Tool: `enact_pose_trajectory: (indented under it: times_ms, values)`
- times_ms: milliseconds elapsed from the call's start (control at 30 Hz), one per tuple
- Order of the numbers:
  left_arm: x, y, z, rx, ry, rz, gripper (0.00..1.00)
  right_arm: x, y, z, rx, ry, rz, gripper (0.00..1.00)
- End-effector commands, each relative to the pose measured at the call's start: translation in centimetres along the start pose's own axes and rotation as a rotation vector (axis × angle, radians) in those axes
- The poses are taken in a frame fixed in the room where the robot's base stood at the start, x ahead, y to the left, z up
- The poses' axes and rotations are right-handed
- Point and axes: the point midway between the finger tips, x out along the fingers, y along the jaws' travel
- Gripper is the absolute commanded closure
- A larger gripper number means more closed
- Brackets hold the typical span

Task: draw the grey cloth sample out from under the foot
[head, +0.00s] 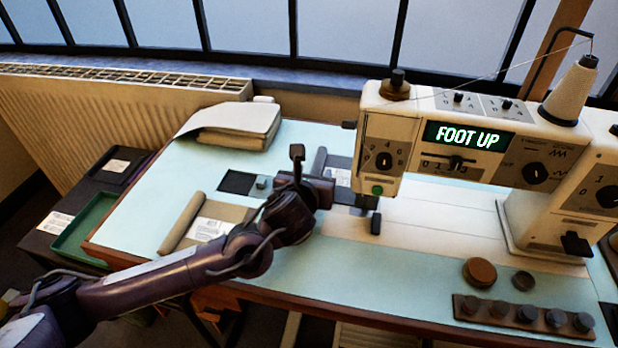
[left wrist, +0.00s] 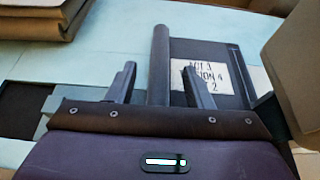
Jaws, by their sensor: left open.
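The grey cloth sample (head: 341,163) lies flat at the left of the sewing machine's needle end, partly hidden behind my left gripper (head: 311,172). Its rolled edge (head: 320,159) faces left. In the left wrist view the sample (left wrist: 205,102) is dark grey with a white lettered label (left wrist: 203,75). My left gripper (left wrist: 158,68) is open, with the rolled edge (left wrist: 160,50) between its two fingers and not clasped. The machine (head: 385,150) reads "FOOT UP" on its display (head: 465,136). The foot area is dark and its contact with the cloth cannot be made out. My right gripper is out of view.
A tan sample with a rolled edge and label (head: 207,229) lies left of my gripper. A folded cloth stack (head: 235,125) sits at the back left. A strip of dark knobs (head: 527,316) and round pieces (head: 479,272) lie at the front right. The pale blue tabletop (head: 400,262) in front is clear.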

Motion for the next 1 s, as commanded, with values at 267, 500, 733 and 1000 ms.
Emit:
enact_pose_trajectory:
  times_ms: [267,500,733,1000]
  values:
    - [2.6,0.0,0.0,-0.001,0.001,0.000,0.54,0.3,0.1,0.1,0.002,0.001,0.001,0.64]
    - [2.8,0.0,0.0,0.000,0.000,0.000,0.54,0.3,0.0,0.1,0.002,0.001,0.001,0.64]
    - [2.8,0.0,0.0,0.000,0.000,0.000,0.75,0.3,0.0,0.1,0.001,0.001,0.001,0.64]
    - [2.8,0.0,0.0,0.000,0.000,0.000,1.00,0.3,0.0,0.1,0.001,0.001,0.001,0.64]
